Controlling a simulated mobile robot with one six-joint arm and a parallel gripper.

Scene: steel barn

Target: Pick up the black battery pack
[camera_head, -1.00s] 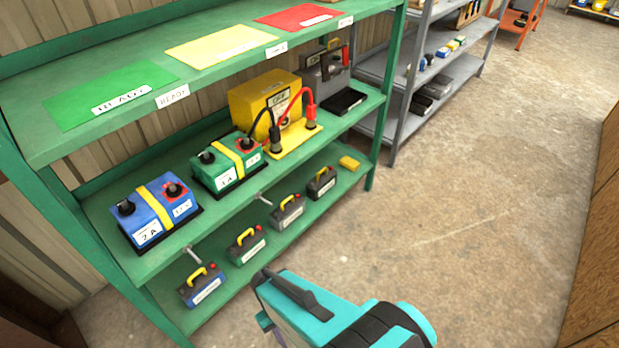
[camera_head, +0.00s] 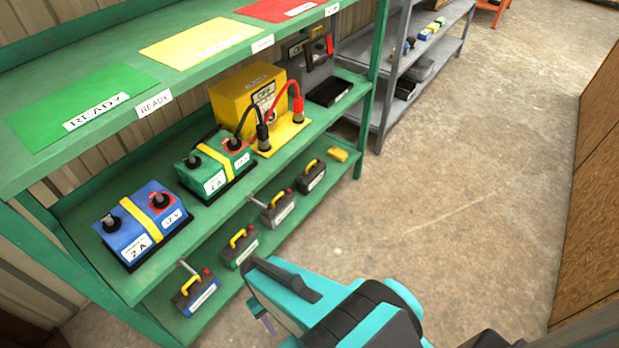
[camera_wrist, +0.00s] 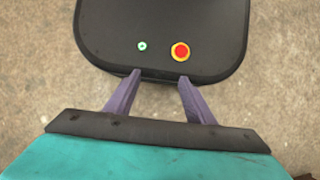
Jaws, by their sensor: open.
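Several small packs with yellow handles stand in a row on the low shelf of the green rack in the head view. The farthest looks black and is the likely black battery pack (camera_head: 311,178). Nearer along the row are a dark grey pack (camera_head: 279,210), a dark green pack (camera_head: 240,250) and a blue-grey pack (camera_head: 196,296). My gripper (camera_wrist: 159,76) is open, its two purple fingers apart with nothing between them.
The green rack's middle shelf (camera_head: 85,225) holds a blue battery (camera_head: 143,228), a green battery (camera_head: 215,172), a yellow charger (camera_head: 240,95) with cables and a flat black item (camera_head: 328,92). A yellow block (camera_head: 337,155) lies beyond the packs. Concrete floor (camera_head: 450,190) is clear to the right.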

